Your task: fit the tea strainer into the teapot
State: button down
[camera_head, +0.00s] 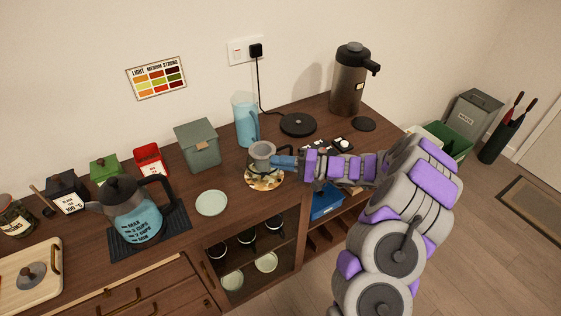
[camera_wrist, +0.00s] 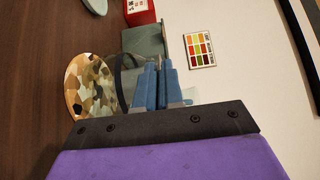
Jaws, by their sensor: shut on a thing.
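A small grey, glassy pot (camera_head: 262,158), which looks like the teapot, stands on a round patterned trivet (camera_head: 264,182). A wide grey rim shows at its top, and I cannot clearly tell the tea strainer from the pot there. My gripper (camera_head: 276,161) reaches in from the right at rim height. In the wrist view my gripper's blue fingers (camera_wrist: 159,66) are close together, shut on a thin part that they mostly hide, apparently the strainer. The trivet (camera_wrist: 79,88) lies to their left there, with the pot's dark curved edge between. How deep the strainer sits is hidden.
A blue jug (camera_head: 245,120) and green-grey canister (camera_head: 197,145) stand behind the pot. A black kettle (camera_head: 130,215) and pale saucer (camera_head: 211,203) are to the left. A black round base (camera_head: 298,124) and tall flask (camera_head: 348,80) are behind right. The counter's front edge is close.

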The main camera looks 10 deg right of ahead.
jog(key=shift+f, duration=0.3)
jog(key=c, duration=1.2)
grip_release()
jog(key=p+v, duration=0.3)
jog(key=v, duration=1.4)
jog(key=shift+d+p, duration=0.35)
jog(key=shift+p, duration=0.05)
jog(key=shift+f, duration=0.15)
